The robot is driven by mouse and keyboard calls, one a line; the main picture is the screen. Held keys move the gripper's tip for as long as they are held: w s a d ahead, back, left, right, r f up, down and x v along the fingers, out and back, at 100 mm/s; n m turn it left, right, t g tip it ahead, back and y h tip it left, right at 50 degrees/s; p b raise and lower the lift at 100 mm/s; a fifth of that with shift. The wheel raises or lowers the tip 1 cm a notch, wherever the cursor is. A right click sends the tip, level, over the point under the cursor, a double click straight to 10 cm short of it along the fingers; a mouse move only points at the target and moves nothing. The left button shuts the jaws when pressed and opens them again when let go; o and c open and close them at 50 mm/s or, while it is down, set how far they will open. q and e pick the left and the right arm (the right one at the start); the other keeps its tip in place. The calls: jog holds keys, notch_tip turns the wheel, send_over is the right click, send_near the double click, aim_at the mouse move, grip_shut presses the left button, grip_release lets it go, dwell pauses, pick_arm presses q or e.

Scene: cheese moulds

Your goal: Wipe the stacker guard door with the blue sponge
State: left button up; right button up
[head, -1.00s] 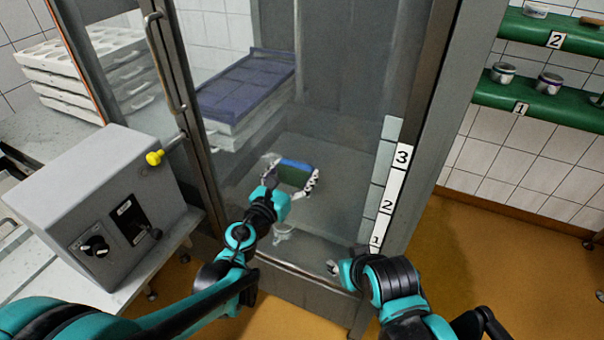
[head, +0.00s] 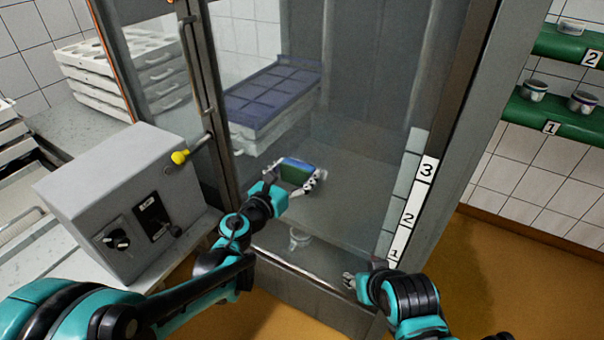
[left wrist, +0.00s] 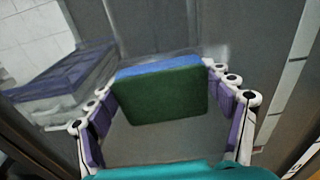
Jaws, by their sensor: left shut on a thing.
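The stacker guard door (head: 370,130) is a tall clear pane in a grey metal frame, standing in front of me. My left gripper (head: 296,176) is shut on the blue sponge (head: 297,171), in front of the pane's lower part. The sponge has a blue layer and a green layer. In the left wrist view, the green face of the sponge (left wrist: 160,98) sits between the fingers of the left gripper (left wrist: 165,100). I cannot tell whether the sponge touches the pane. My right gripper (head: 360,277) is low near the door's bottom edge; its finger state is unclear.
A number strip (head: 418,195) runs along the pane's right side. Purple and white trays (head: 270,95) show behind the pane. Green shelves (head: 575,120) hang at right.

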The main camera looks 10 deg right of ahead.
pick_arm(q)
jog(key=w+a, duration=0.2)
jog(key=a, duration=0.1)
jog(key=w+a, duration=0.1)
jog(key=shift+w+a, duration=0.25)
jog(key=shift+a, duration=0.1)
dwell(0.3)
jog(key=shift+v, duration=2.95)
jog(key=shift+s+f, duration=0.15)
jog(key=shift+f, duration=0.1)
jog(key=v, duration=0.2)
jog(key=shift+s+a, duration=0.2)
jog(key=shift+s, duration=0.2)
jog(key=shift+w, duration=0.15)
jog(key=shift+w+d+r, duration=0.25)
jog(key=shift+w+d, duration=0.4)
jog(key=shift+w, duration=0.25)
jog(key=shift+w+d+r, duration=0.3)
jog(key=shift+w+d, duration=0.4)
jog(key=shift+w, duration=0.15)
jog(key=shift+w+d+r, duration=0.25)
jog(key=shift+w+d, duration=0.4)
jog(key=shift+w, duration=0.25)
